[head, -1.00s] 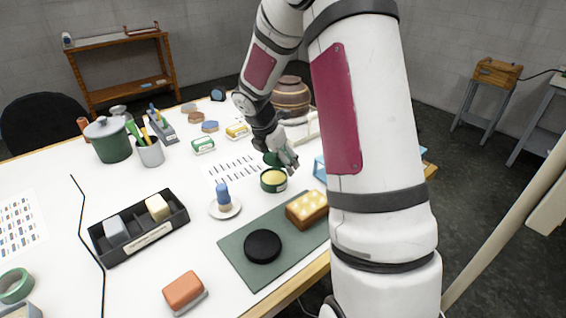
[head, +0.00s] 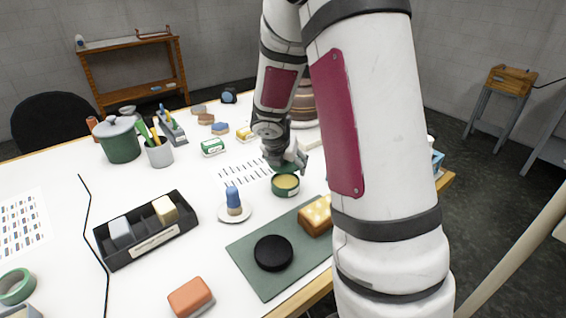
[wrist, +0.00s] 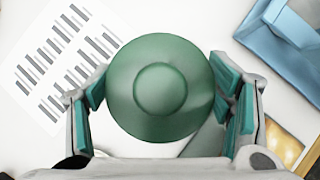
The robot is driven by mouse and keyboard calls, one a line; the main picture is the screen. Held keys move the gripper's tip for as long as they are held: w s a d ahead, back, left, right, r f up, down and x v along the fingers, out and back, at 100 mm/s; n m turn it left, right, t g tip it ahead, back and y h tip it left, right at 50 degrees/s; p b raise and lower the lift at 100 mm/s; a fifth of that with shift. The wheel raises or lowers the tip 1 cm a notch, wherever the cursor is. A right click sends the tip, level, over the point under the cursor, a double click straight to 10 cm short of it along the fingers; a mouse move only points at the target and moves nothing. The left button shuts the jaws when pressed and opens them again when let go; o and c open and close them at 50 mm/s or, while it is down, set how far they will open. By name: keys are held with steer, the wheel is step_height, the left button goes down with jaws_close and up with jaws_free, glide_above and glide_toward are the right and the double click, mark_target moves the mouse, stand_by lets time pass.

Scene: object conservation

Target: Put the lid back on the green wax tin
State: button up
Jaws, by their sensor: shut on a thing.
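The green wax tin (head: 285,187) stands open on the white table, its pale yellow wax showing in the head view. My gripper (head: 287,166) is just above and behind the tin. In the wrist view my gripper (wrist: 163,100) is shut on a round green lid (wrist: 160,88) with a raised middle, held between its two teal-padded fingers. The lid hides the tin in the wrist view. In the head view the lid is mostly hidden by my gripper, and I cannot tell whether it touches the tin.
A green mat (head: 262,290) with a black disc (head: 273,253) and a yellow-topped block (head: 317,216) lies in front of the tin. A blue brush-like thing on a white saucer (head: 235,213) stands to its left. A printed sheet (head: 240,172) lies behind. A blue tray (wrist: 285,45) is nearby.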

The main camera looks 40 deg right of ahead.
mark_target(287, 179)
steer(key=shift+w+f+b, duration=0.1)
steer(key=shift+f+b, duration=1.7)
steer(key=shift+b, duration=0.2)
steer(key=shift+f+b, duration=0.45)
steer(key=shift+b, duration=0.1)
steer(key=shift+f, duration=0.15)
stand_by(0.9)
steer(key=o, duration=1.2)
steer(key=shift+o, duration=0.5)
steer(key=shift+s+r+p, duration=0.2)
steer(key=shift+r+p, duration=3.15)
steer(key=shift+p, duration=1.2)
steer(key=shift+r, duration=0.15)
